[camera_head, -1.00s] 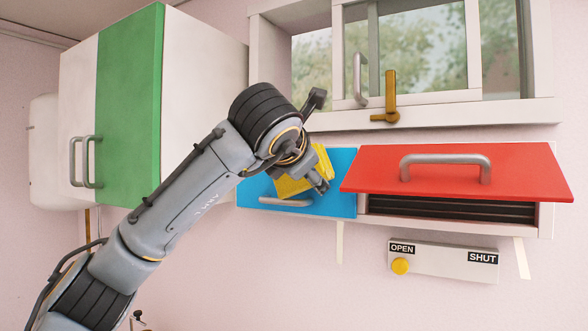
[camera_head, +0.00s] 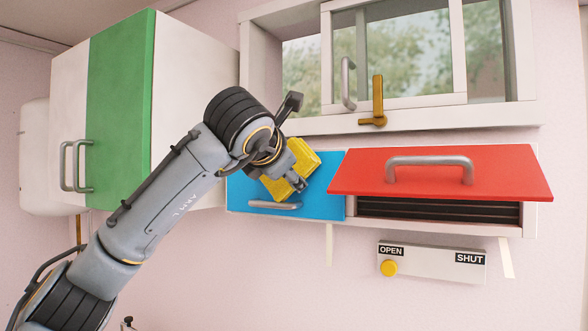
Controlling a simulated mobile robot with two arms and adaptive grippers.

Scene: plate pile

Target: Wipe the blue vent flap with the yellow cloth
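The blue vent flap (camera_head: 328,186) is the closed left panel of the vent box under the window, with a grey bar handle (camera_head: 275,206) low on it. The yellow cloth (camera_head: 303,163) is bunched in front of the flap's upper middle and hides part of it. My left gripper (camera_head: 298,183) is shut on the cloth and holds it at the flap; whether the cloth touches the surface is hard to tell. My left arm hides the flap's upper left part. My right gripper is not in view.
A red flap (camera_head: 350,180) stands tilted open beside the blue one, over dark slats (camera_head: 440,209). A panel (camera_head: 440,267) marked OPEN and SHUT, with a yellow knob (camera_head: 389,268), is below. A window with a brass latch (camera_head: 378,100) is above. A green-doored cabinet (camera_head: 118,110) is left.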

